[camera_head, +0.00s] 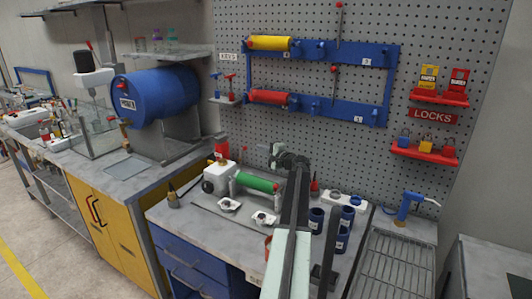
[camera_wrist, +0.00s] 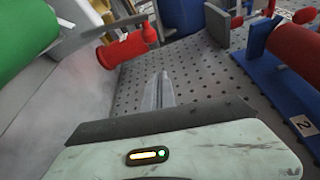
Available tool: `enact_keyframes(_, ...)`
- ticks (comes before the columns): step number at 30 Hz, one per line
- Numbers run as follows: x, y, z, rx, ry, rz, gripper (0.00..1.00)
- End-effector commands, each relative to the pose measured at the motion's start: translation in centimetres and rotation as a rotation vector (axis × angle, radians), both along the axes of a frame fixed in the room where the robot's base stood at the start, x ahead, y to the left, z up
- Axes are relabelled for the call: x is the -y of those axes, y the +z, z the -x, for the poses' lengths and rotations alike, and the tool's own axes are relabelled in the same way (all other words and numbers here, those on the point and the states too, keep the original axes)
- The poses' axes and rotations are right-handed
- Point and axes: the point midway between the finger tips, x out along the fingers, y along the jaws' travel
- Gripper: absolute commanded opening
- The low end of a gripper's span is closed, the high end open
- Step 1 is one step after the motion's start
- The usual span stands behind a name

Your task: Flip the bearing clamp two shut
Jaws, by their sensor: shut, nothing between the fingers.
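The roller coater stands on the grey bench, with a green roller (camera_head: 257,182) lying beside a white housing (camera_head: 215,178). A green cylinder also shows at the top left of the wrist view (camera_wrist: 22,42). The bearing clamps are too small to tell apart at the roller's ends, so I cannot tell which is clamp two or how it stands. My gripper (camera_head: 288,160) is above and right of the roller in the head view. Its fingertips (camera_wrist: 160,88) show narrow and together in the wrist view, shut and empty, with pegboard behind them.
A blue rack (camera_head: 320,82) with yellow and red rollers hangs on the pegboard. Blue cups (camera_head: 316,220) stand right of my arm. White trays (camera_head: 229,205) lie in front of the green roller. A red bottle-like thing (camera_wrist: 122,50) is left of my fingertips.

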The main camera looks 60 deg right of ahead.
Motion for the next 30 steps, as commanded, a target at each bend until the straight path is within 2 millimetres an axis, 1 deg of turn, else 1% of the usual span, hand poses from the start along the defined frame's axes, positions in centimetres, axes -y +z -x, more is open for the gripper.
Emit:
enact_keyframes(1,0.6,-0.1,-1.2,-0.001,0.002,0.000,0.00)
enact_keyframes(3,1.1,-0.2,-2.7,0.000,0.002,0.000,0.00)
enact_keyframes(5,1.4,-0.3,-3.8,-0.001,0.002,0.000,0.00)
enact_keyframes(6,-0.2,0.1,-3.3,0.000,0.001,0.000,0.00)
enact_keyframes(7,-0.8,0.2,-3.2,0.000,0.001,0.000,0.00)
enact_keyframes(9,-1.7,0.4,-3.2,0.000,0.001,0.000,0.00)
enact_keyframes(12,-2.6,0.5,-3.3,0.000,0.001,0.000,0.00)
enact_keyframes(15,-2.9,0.5,-3.3,-0.001,0.001,0.000,0.00)
enact_keyframes(23,-2.9,0.5,-3.4,-0.001,0.002,0.000,0.00)
enact_keyframes(24,-2.2,0.5,-3.8,0.000,0.005,0.001,0.00)
enact_keyframes(27,-2.8,0.5,-3.4,0.000,0.002,0.005,0.00)
enact_keyframes(30,-2.7,0.6,-2.8,0.000,-0.004,0.019,0.00)
